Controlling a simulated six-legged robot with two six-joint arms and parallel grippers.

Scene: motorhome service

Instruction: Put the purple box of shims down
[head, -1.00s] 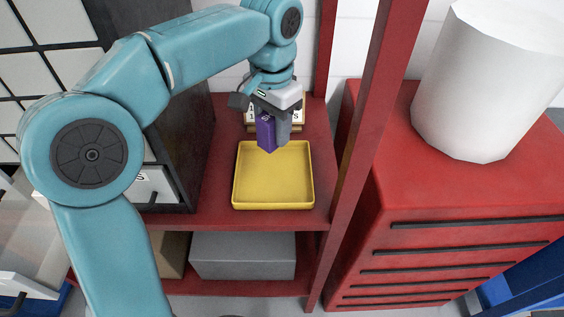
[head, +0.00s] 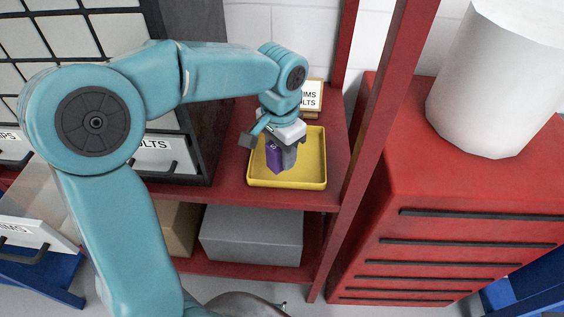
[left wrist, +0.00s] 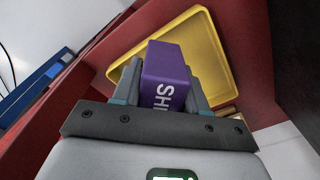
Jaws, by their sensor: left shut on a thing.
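The purple box of shims (head: 273,159) is between the fingers of my left gripper (head: 281,157), which is shut on it. In the left wrist view the purple box (left wrist: 167,75) shows part of a white label, between both fingers. The gripper and box are over the yellow tray (head: 314,181) on the red shelf in the head view. The tray's rim also shows behind the box in the left wrist view (left wrist: 205,25). I cannot tell whether the box touches the tray floor. My right gripper is not in view.
The red shelf (head: 225,190) holds the tray, with a labelled sign (head: 311,95) behind it. A dark drawer cabinet (head: 196,100) stands to the left and a red post (head: 365,120) to the right. A grey bin (head: 252,236) sits on the lower shelf. A white cylinder (head: 495,85) stands on a red cabinet.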

